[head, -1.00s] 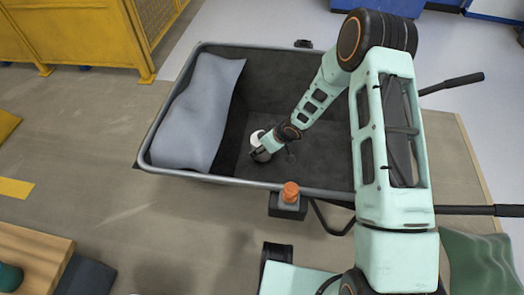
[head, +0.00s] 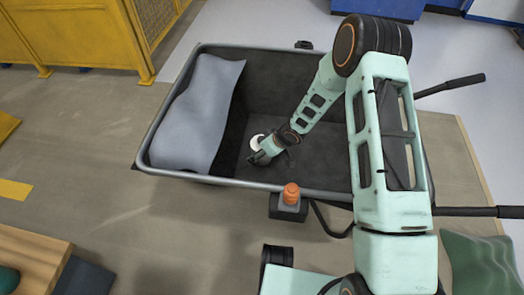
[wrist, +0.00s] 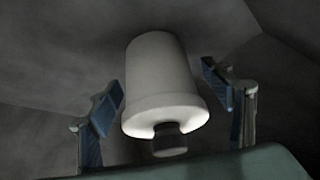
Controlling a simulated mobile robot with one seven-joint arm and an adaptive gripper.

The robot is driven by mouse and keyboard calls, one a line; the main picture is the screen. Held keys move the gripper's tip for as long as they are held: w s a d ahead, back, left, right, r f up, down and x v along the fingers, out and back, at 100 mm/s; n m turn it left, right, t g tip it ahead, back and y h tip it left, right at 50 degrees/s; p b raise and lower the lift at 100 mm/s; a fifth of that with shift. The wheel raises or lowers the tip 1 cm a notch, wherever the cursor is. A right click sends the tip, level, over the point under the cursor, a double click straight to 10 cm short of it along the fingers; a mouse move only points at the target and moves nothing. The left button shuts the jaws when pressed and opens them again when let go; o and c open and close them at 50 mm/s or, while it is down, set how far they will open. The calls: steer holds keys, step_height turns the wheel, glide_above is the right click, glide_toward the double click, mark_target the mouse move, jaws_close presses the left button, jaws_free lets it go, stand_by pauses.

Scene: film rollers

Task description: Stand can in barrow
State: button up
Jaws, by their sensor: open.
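The white can (head: 257,141) is inside the grey barrow (head: 300,113), on its dark floor left of the middle. My gripper (head: 262,157) reaches down into the barrow at the can and hides part of it in the head view. In the wrist view the can (wrist: 161,78) is a pale cylinder with a wider rim and a short dark neck at its near end. It appears to stand on the floor. My open gripper (wrist: 163,92) has one blue-padded finger on each side, with a visible gap to the can.
A grey-blue pillow-like sack (head: 197,113) fills the barrow's left end. The barrow floor right of the can looks bare where visible.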

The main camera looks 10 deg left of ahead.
steer(key=p+v, duration=0.4)
steer(key=v, duration=0.8)
steer(key=shift+r, duration=0.1)
